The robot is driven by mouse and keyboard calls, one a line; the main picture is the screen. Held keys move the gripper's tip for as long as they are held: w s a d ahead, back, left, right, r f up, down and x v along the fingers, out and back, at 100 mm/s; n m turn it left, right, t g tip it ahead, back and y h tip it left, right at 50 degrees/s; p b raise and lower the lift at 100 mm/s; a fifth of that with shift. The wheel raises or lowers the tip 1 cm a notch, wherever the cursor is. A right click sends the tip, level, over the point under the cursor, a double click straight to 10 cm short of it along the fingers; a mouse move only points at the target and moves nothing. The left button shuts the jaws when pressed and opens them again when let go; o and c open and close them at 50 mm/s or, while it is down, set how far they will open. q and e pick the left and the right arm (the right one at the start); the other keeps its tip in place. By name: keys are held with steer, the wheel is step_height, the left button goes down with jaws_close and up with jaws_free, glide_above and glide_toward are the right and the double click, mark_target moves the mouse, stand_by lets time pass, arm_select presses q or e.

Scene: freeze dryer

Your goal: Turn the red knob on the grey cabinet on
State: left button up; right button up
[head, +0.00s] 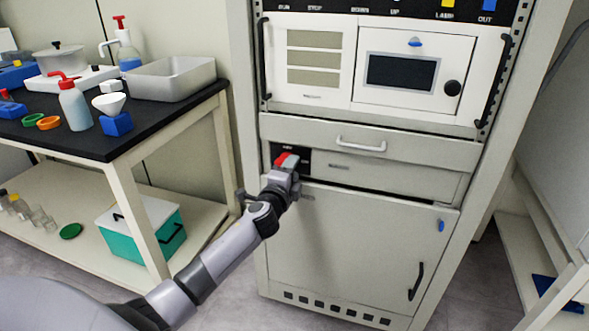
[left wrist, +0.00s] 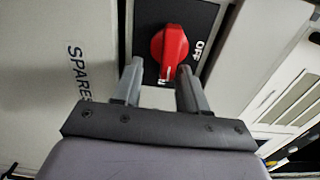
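The red knob (head: 283,158) is on a small black panel at the left of the grey cabinet (head: 355,240). In the left wrist view the knob (left wrist: 170,50) shows clearly, with a white mark at its lower end and the word OFF on the panel (left wrist: 202,22) to its right. My left gripper (head: 287,168) is in front of the panel. In the left wrist view the gripper (left wrist: 160,80) has its fingers apart, near the knob's lower end, with nothing clamped. My right gripper is out of view.
A cabinet door with a black handle (head: 416,281) is below the knob, and a drawer (head: 400,150) is above it. A black-topped bench (head: 90,143) with bottles and a metal tray (head: 172,88) stands at the left. A teal box (head: 125,238) is on its lower shelf.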

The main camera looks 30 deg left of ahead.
arm_select(q)
steer(key=shift+w+a+r, duration=0.1)
steer(key=shift+r, duration=0.2)
steer(key=p+v, duration=0.1)
steer(key=v, duration=0.6)
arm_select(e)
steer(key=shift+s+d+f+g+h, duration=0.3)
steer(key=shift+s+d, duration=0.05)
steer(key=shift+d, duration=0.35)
arm_select(q)
steer(key=shift+a+f, duration=0.1)
steer(key=shift+f, duration=0.05)
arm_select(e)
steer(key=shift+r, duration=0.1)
